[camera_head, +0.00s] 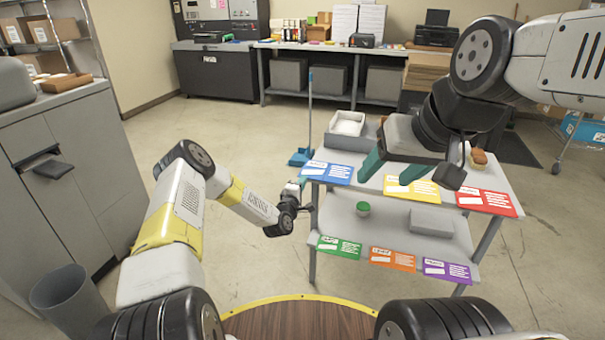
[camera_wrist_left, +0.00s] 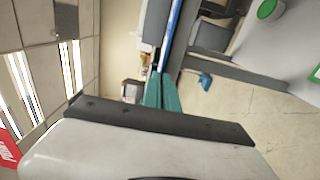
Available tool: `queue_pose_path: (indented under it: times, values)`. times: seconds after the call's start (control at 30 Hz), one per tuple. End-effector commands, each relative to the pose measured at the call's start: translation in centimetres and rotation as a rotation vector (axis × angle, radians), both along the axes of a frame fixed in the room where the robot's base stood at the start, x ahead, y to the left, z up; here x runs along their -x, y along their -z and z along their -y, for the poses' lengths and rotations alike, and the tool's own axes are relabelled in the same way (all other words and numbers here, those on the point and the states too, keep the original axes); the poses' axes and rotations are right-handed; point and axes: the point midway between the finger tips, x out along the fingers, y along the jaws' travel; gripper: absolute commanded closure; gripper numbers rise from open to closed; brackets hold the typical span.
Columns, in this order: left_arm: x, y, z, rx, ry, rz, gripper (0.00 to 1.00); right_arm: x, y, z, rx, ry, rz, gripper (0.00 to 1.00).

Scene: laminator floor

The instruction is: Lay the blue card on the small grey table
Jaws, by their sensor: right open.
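The blue card (camera_head: 327,173) is level at the front left corner of the small grey table's (camera_head: 440,232) upper shelf. I cannot tell whether it touches the shelf. In the left wrist view the card (camera_wrist_left: 173,25) shows edge-on, as a thin blue strip running from the teal fingertips. My left gripper (camera_head: 300,184) is at the card's left end, its fingers close together on it; it also shows in the left wrist view (camera_wrist_left: 162,93). My right gripper (camera_head: 396,172) is open and empty above the upper shelf, its teal fingers spread apart.
Yellow (camera_head: 411,188) and red (camera_head: 487,202) cards lie along the upper front edge; green (camera_head: 339,246), orange (camera_head: 392,258) and purple (camera_head: 447,269) ones lie below. A white tray (camera_head: 348,123) stands at the back. Grey cabinets (camera_head: 75,180) stand left.

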Motion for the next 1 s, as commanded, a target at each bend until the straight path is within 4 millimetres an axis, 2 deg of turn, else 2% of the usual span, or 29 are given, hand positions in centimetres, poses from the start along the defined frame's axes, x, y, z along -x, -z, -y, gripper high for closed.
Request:
queue_pose_path:
  times: [0.03,0.13,0.47,0.57,1.0]
  values:
    - [0.0,0.1,0.0,0.0,0.0,0.0,0.94,0.0,0.0,0.0,0.0,0.0,0.0,0.4]
    - [0.0,0.1,0.0,0.0,0.0,0.0,0.76,0.0,0.0,0.0,0.0,0.0,0.0,0.4]
    - [0.0,-0.1,0.0,0.0,0.0,0.0,0.76,0.0,0.0,0.0,0.0,0.0,0.0,0.4]
    - [0.7,0.0,-0.3,0.0,-0.001,-0.002,0.76,0.0,0.0,0.0,0.0,0.0,0.0,0.4]
    - [9.0,0.0,-3.0,0.001,0.0,-0.004,0.76,0.0,0.0,0.0,0.0,0.0,0.0,0.4]
